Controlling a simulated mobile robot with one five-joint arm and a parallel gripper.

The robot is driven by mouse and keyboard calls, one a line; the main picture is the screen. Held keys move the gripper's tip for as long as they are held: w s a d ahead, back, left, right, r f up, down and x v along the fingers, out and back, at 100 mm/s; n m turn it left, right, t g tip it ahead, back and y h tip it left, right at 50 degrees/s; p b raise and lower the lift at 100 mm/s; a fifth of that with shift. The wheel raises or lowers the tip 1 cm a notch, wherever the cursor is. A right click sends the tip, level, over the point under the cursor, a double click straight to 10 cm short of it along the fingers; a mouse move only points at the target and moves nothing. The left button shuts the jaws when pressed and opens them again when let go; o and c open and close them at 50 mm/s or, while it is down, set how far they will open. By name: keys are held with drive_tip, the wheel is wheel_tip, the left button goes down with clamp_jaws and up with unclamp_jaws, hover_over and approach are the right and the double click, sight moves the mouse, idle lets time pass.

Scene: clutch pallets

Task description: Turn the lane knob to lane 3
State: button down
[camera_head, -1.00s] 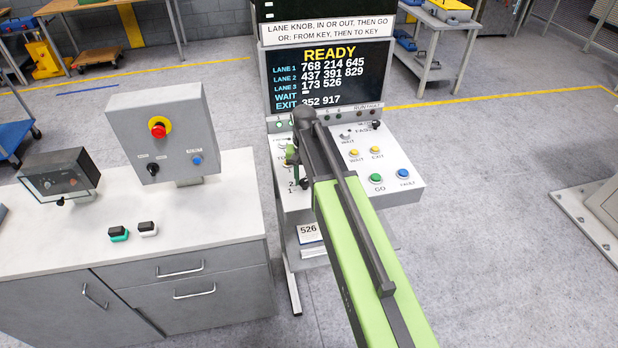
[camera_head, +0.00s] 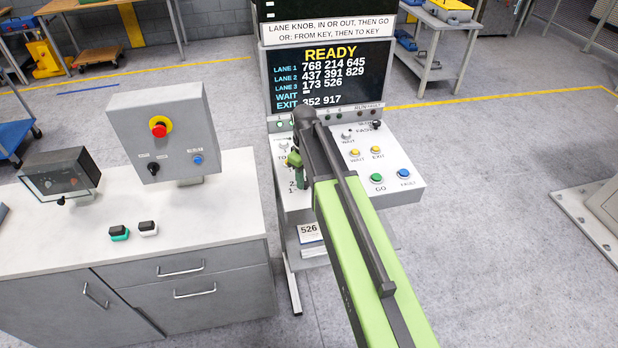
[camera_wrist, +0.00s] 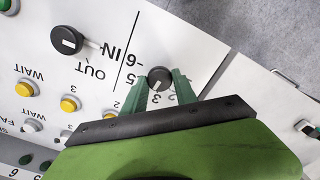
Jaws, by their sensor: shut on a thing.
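The lane knob (camera_wrist: 160,76) is a small round black knob on the white console panel, in the wrist view. My gripper (camera_wrist: 159,82) has its two green fingers on either side of it and is shut on it. The knob's short white mark points down in the picture, toward the printed 3 beside the 2; its exact alignment is hard to tell. In the head view my gripper (camera_head: 297,170) is at the console's left part, and my arm hides the knob. The screen (camera_head: 331,78) reads READY above the lane lists.
Another black knob (camera_wrist: 66,40) stands by the IN and OUT labels. Yellow buttons (camera_wrist: 69,104) are close to my gripper. The green GO button (camera_head: 377,178) and blue FAULT button (camera_head: 404,173) are to the right. A bench with a control box (camera_head: 162,130) stands left.

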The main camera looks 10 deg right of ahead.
drive_tip(key=n, duration=0.4)
drive_tip(key=shift+s+d+n, duration=0.1)
drive_tip(key=shift+n, duration=0.2)
idle(0.3)
drive_tip(key=c, duration=1)
unclamp_jaws()
drive_tip(key=shift+o, duration=0.2)
drive_tip(key=shift+r, duration=0.1)
wheel_tip(320, 180, up, 17)
drive_tip(key=p, duration=1.7)
drive_tip(key=shift+r, duration=0.15)
